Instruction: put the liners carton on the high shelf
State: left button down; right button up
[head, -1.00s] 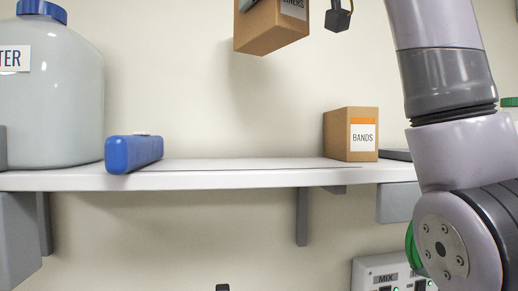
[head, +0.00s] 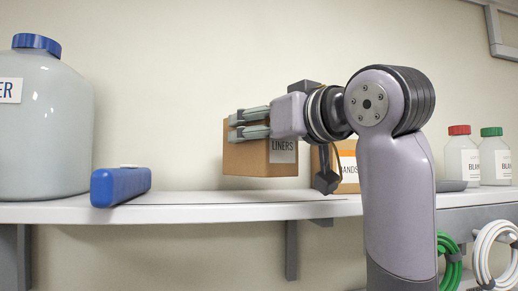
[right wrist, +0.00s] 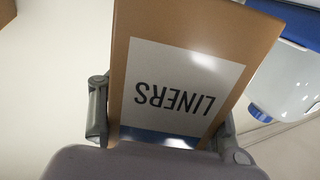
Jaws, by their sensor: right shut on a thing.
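The liners carton (head: 245,158) is a brown box with a white LINERS label. My right gripper (head: 236,126) is shut on it, with its fingers across the upper part. The carton looks upright and a little above the shelf (head: 240,212), between the blue object and the bands carton. In the right wrist view the carton (right wrist: 236,38) sits between the two fingers (right wrist: 162,130), its label upside down. The gripper and forearm hide part of its right side in the head view. My left gripper is not in view.
A large jug (head: 45,130) with a blue cap and a blue object (head: 120,186) stand at left. The bands carton (head: 348,165) is partly hidden behind my right arm. Red-capped (head: 461,158) and green-capped (head: 494,158) bottles stand at right. The shelf below the liners carton is clear.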

aim_at(259, 152)
notch_tip(259, 152, down, 3)
jog(key=shift+f, duration=0.2)
jog(key=shift+f, duration=0.2)
jog(key=o, duration=1.3)
jog(key=shift+r, duration=0.1)
